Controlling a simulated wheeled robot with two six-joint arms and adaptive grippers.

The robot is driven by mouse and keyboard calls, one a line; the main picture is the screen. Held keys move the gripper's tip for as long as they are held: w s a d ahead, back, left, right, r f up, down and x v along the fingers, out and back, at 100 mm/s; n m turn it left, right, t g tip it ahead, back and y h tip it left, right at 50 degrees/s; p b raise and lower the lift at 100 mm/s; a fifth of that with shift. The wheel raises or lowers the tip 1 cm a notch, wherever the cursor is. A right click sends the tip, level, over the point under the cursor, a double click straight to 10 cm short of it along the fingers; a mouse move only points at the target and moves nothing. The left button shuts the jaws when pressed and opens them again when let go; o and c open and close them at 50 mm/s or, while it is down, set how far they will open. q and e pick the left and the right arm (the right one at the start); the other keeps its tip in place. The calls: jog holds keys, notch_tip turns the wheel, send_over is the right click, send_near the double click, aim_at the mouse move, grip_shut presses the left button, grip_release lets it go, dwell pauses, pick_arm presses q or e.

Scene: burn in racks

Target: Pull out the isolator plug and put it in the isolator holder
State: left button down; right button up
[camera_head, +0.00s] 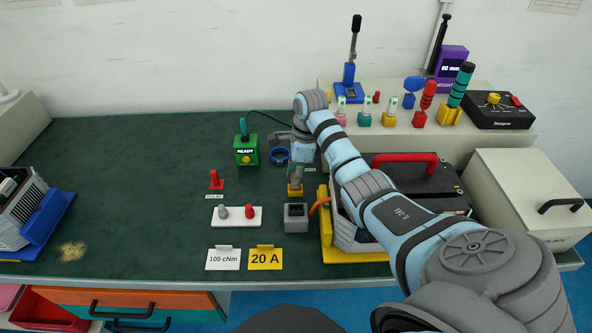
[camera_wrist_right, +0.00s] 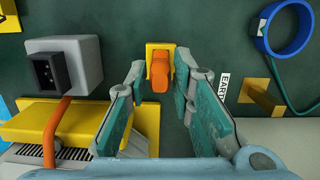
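My right gripper (camera_head: 296,172) points down at the bench, over a small yellow block with an orange handle, which looks like the isolator plug (camera_head: 295,191). In the right wrist view the orange handle (camera_wrist_right: 159,72) stands between the two teal fingers (camera_wrist_right: 160,78). The fingers are apart, with gaps on both sides of the handle. A small red stand (camera_head: 216,180), likely the isolator holder, is on the bench to the left and looks empty. The label in front of it is too small to read surely. My left gripper is not in view.
A grey socket box (camera_head: 296,219) with an orange cable stands just in front of the yellow block. The unit on a yellow base (camera_head: 350,256) is close on the right. A green READY box (camera_head: 246,151) and blue ring (camera_head: 280,156) are behind. The left bench is mostly clear.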

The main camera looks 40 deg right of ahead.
jog(key=shift+o, duration=0.8)
